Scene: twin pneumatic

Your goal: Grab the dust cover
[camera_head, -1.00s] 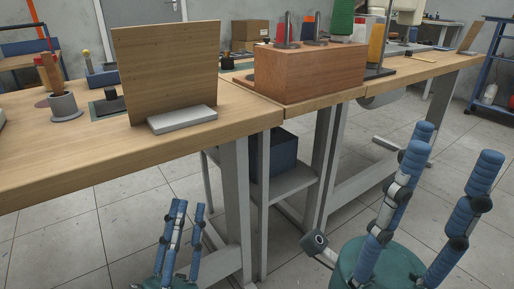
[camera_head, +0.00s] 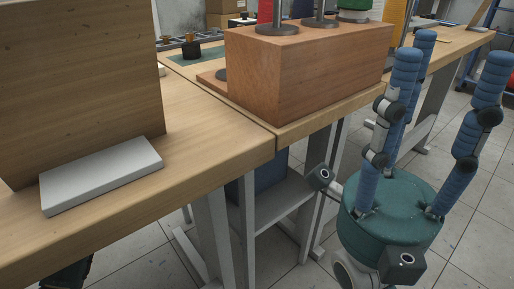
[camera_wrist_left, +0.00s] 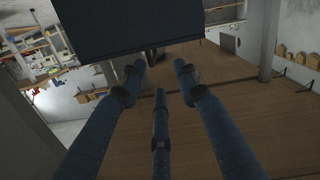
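I cannot pick out a dust cover for certain in either view. My right gripper (camera_head: 445,60) stands at the right of the head view, its blue fingers pointing up, spread and empty, in front of the workbench. My left gripper (camera_wrist_left: 158,78) shows in the wrist view with three dark blue fingers apart and nothing between them. A dark flat-sided thing (camera_wrist_left: 130,27) fills the top of that view beyond the fingertips; I cannot tell what it is. In the head view only a dark piece below the table edge at lower left may belong to the left gripper.
An upright wooden board (camera_head: 80,90) stands behind a pale grey slab (camera_head: 102,175) on the near wooden table (camera_head: 215,140). A red-brown wooden block (camera_head: 310,75) with metal posts stands on the adjoining table. A dark blue box (camera_head: 270,172) sits below.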

